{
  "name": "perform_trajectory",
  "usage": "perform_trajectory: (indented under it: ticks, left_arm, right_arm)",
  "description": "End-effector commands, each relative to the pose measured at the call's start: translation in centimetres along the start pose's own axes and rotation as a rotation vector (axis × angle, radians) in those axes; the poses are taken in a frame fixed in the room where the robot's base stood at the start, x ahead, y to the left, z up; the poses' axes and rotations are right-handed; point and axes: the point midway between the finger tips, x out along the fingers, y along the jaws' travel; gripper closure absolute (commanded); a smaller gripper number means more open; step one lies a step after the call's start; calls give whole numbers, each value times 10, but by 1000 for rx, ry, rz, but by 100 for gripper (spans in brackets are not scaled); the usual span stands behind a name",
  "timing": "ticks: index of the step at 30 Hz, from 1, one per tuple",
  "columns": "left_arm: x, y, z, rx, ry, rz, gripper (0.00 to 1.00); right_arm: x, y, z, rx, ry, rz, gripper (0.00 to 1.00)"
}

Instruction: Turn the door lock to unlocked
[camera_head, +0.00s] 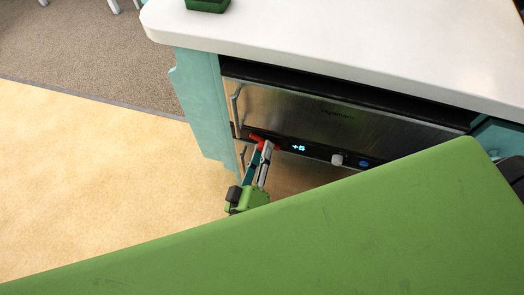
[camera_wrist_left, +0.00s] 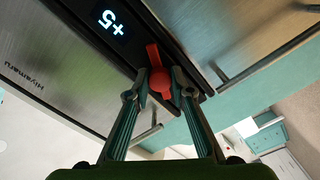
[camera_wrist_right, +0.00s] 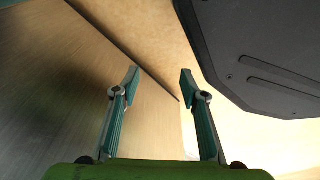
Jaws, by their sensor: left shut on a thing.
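The door lock is a red knob with a bar-shaped handle (camera_wrist_left: 154,57) on the dark control strip of a steel appliance. It also shows in the head view (camera_head: 257,137), at the strip's left end. My left gripper (camera_head: 265,149) reaches it from the front. In the left wrist view, the fingers (camera_wrist_left: 161,84) are shut on the red lock, one on each side, and the bar runs lengthwise between and beyond them. My right gripper (camera_wrist_right: 160,77) is open and empty. It points at floor and a grey-brown panel, away from the lock.
The strip has a lit display reading "+5" (camera_head: 298,148), a pale knob (camera_head: 337,159) and a blue button (camera_head: 364,163). A door handle (camera_head: 236,105) stands out from the steel front (camera_head: 330,115). The white countertop (camera_head: 340,40) overhangs above. The floor (camera_head: 90,180) at left is clear.

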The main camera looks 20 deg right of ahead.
Motion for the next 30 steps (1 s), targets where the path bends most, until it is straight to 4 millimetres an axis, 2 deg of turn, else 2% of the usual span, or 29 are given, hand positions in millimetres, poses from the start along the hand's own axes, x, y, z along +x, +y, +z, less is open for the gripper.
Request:
perform_trajectory:
  ticks: [6, 15, 30]
  left_arm:
    - [0, 0, 0, -189, 2, 1, 100]
    - [0, 0, -1, -381, 2, 1, 100]
    - [0, 1, -1, -478, 1, 0, 100]
  right_arm:
    - [-2, 0, -6, 0, 6, 0, 60]
    - [-9, 1, -16, 2, 14, 1, 60]
    - [-14, 1, -14, 4, 9, 1, 60]
